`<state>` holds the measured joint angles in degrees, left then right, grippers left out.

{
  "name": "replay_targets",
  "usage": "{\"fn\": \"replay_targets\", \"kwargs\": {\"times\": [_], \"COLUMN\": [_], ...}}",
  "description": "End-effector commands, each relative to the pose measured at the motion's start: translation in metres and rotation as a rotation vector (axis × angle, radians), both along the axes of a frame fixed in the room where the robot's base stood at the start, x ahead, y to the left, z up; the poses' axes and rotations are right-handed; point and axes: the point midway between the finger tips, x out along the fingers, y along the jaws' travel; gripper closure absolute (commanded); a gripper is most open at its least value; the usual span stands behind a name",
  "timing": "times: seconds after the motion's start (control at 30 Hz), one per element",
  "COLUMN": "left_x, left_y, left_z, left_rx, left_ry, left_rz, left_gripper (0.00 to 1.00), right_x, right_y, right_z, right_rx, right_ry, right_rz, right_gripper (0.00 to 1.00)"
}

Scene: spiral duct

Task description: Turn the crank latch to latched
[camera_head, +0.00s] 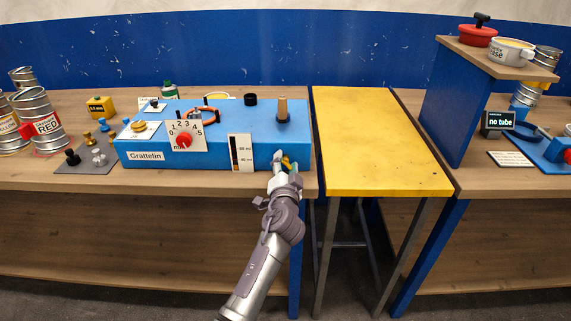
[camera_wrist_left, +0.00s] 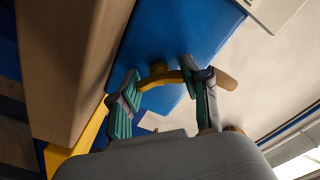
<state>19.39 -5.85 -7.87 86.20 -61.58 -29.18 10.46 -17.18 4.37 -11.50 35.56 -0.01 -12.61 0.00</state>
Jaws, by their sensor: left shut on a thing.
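The crank latch is a small yellow crank on the front face of the blue Grattelin box (camera_head: 215,160), near its right end. In the head view my left gripper (camera_head: 286,166) reaches it from below and mostly hides it. In the left wrist view the yellow crank (camera_wrist_left: 160,79) stands out from the blue face, and its curved arm lies between the green-padded fingers of my left gripper (camera_wrist_left: 165,88). The gripper is shut on this crank. Which way the latch is set cannot be told. My right gripper is in neither view.
A wooden peg (camera_head: 283,110) stands on the box above the crank. A red dial (camera_head: 184,139) and a black-and-white gauge (camera_head: 241,153) are further left. A yellow table (camera_head: 375,150) stands close on the right, its top clear. Metal cans (camera_head: 37,115) stand far left.

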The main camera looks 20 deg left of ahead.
Motion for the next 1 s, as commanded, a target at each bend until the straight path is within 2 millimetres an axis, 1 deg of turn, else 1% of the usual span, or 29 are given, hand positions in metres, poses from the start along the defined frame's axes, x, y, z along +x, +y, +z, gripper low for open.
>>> {"fn": "replay_targets", "kwargs": {"times": [0.3,0.6,0.8,1.0], "left_x": [0.0,0.0,0.0,0.0], "left_y": [-0.001,-0.001,-0.001,-0.001], "left_z": [0.001,0.001,0.001,0.0], "left_rx": [0.29,0.517,0.615,0.669], "left_ry": [0.082,0.146,0.176,0.191], "left_rz": [-0.002,-0.002,-0.002,-0.002], "left_gripper": [0.88,0.88,0.88,0.88], "right_x": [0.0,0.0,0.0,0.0], "right_y": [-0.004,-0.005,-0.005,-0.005], "right_z": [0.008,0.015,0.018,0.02], "right_rx": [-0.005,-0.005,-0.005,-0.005], "right_ry": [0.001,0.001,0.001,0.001], "right_rz": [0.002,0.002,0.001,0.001], "right_gripper": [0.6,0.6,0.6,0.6]}}
